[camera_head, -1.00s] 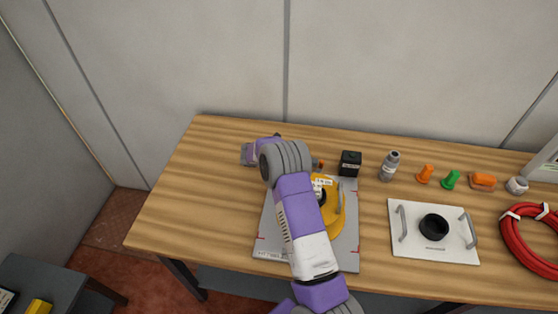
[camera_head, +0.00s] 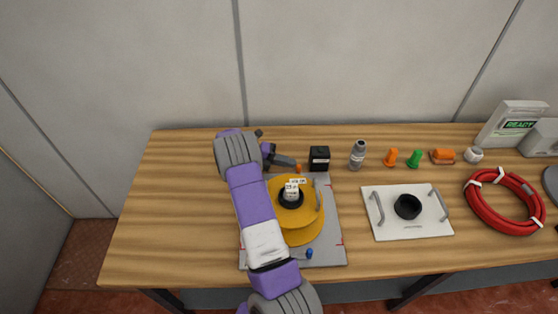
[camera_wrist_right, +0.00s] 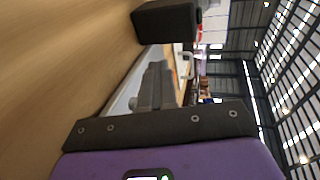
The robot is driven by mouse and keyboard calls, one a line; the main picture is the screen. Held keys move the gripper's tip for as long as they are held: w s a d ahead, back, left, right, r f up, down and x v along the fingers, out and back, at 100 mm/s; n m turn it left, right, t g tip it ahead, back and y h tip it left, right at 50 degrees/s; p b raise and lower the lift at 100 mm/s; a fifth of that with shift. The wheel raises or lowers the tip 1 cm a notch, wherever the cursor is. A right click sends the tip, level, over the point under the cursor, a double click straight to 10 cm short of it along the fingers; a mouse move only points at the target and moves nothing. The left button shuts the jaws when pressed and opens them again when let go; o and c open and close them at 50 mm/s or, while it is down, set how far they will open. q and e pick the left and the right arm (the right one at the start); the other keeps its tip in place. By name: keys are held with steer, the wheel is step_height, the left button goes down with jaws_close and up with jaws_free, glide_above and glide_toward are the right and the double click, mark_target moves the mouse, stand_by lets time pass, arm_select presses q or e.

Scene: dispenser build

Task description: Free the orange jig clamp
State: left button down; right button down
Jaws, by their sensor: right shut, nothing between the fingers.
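A small orange piece (camera_head: 299,168), which looks like the jig clamp, shows at the back edge of the grey jig plate (camera_head: 331,245). It is tiny here, and its clamp position cannot be told. My right gripper (camera_head: 294,163) is shut and empty, its fingertips close beside the orange piece; contact cannot be told. Its grey fingers also show in the wrist view (camera_wrist_right: 155,88). A yellow disc-like part (camera_head: 304,227) with a black hub and white label sits on the plate. My right forearm hides the plate's left part. My left gripper is not in view.
A black box (camera_head: 319,158) stands just right of the fingertips, with a grey bottle (camera_head: 357,155) beyond it. Orange and green pegs stand farther right. A white plate with handles (camera_head: 405,228) and a red hose coil (camera_head: 480,210) lie right. The table's left side is clear.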

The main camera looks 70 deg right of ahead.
steer(key=shift+s+d+f, duration=0.15)
steer(key=shift+s+d, duration=0.5)
steer(key=shift+s, duration=0.25)
steer(key=shift+w+a, duration=0.25)
steer(key=shift+a, duration=0.1)
stand_by(0.6)
steer(key=p+v, duration=0.1)
steer(key=v, duration=0.6)
steer(key=shift+w, duration=0.25)
